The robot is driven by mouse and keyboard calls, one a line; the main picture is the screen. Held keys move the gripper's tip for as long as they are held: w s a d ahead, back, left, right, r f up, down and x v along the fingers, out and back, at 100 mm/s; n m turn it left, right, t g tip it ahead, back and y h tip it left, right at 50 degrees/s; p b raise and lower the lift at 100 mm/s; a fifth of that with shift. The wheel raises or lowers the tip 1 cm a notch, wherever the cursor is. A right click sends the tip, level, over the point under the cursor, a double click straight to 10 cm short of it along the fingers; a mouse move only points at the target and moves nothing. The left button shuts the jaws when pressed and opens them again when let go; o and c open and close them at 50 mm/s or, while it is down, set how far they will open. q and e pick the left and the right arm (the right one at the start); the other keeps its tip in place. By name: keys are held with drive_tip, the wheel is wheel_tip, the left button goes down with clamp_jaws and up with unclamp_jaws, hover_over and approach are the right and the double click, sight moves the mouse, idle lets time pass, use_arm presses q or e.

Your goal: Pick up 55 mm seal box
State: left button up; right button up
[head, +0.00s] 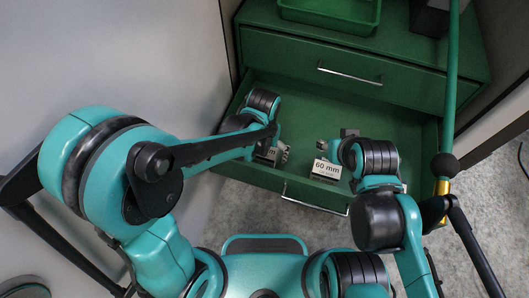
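In the head view a white label ending in "m" (268,153) shows on a box in the open green drawer, at its left side. My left arm hides most of this box, and its size number cannot be read. My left gripper (281,153) is down in the drawer at this box; whether its fingers touch the box is hidden. A box labelled "60 mm" (327,169) sits near the drawer's front, right of the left gripper. My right gripper (336,140) is just behind and above the 60 mm box, partly hidden by its own arm. Neither gripper's finger opening shows clearly.
The open drawer (392,130) has bare floor at the back and right. Its front wall with a handle (314,199) lies nearest me. A closed drawer (340,68) is above it. A green tray (335,12) and a dark object (430,16) stand on the cabinet top.

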use_arm(q)
drive_tip(key=c, duration=1.3)
drive_tip(key=shift+r, duration=0.1)
